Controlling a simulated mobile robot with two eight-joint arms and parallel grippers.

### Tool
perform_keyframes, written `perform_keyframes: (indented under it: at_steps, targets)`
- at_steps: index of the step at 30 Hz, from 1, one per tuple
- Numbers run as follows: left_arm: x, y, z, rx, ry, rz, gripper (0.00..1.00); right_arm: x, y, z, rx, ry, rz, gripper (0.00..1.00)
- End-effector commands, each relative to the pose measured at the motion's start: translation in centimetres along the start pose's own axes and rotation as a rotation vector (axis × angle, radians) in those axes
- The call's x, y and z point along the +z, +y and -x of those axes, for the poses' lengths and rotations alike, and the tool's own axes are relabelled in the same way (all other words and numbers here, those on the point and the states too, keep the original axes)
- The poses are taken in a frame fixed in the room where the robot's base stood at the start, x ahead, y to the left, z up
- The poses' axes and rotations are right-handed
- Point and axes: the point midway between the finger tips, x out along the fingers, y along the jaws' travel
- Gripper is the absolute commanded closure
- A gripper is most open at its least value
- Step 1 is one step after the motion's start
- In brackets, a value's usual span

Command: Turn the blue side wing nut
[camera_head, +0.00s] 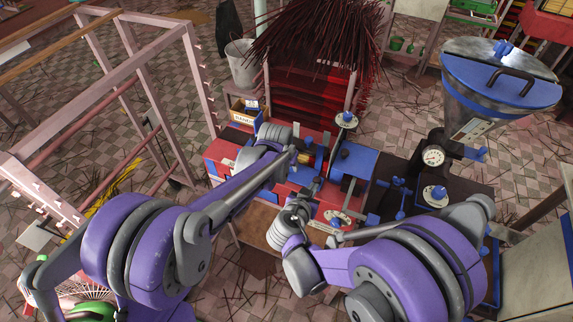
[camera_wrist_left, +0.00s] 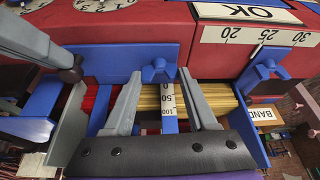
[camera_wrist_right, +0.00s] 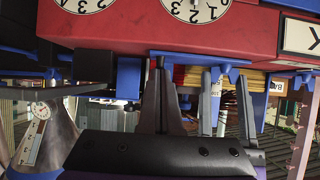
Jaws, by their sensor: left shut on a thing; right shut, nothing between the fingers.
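The machine's red housing (camera_wrist_left: 225,50) has blue plates and a yellow incense bundle (camera_wrist_left: 147,97) under a white scale strip (camera_wrist_left: 168,98). A blue wing nut (camera_wrist_left: 158,72) stands above the strip, between the fingertips of my left gripper (camera_wrist_left: 160,78), which is shut on it; exact finger contact is hard to see. A second blue wing nut (camera_wrist_left: 268,68) stands to the right, outside the fingers. My right gripper (camera_wrist_right: 159,75) is shut and empty, below the red housing's dials in the right wrist view. In the head view the right gripper (camera_head: 314,187) is beside the machine, and the nut is hard to make out.
A metal hopper with a blue lid (camera_head: 500,75) and a gauge (camera_head: 433,156) stand to the right. Dark incense sticks (camera_head: 315,35) bunch behind the machine. A pink rack (camera_head: 130,80) is at the left. Sticks litter the tiled floor. My two grippers are close together.

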Motion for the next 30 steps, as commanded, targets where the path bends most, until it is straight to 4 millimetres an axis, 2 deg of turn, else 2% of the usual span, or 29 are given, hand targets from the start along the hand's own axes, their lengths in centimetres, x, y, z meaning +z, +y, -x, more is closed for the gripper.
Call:
perform_keyframes:
  at_steps: [11,12,16,25,30]
  targets:
    - [0.1,0.0,0.0,0.001,-0.001,-0.003,0.98,0.0,0.0,-0.1,0.001,0.0,0.0,1.0]
    - [0.1,0.0,0.0,0.001,-0.001,-0.003,0.35,0.0,0.0,-0.1,0.001,0.0,0.0,1.0]
    - [0.1,0.0,0.0,0.001,-0.001,-0.003,0.12,0.0,0.0,-0.1,0.001,0.0,0.0,1.0]
    - [0.0,0.0,0.1,0.001,0.0,-0.002,0.12,0.0,0.0,-0.1,0.0,0.001,0.0,1.0]
    - [0.0,0.0,1.8,0.001,0.0,-0.002,0.12,0.0,0.0,-0.1,0.0,0.001,0.0,1.0]
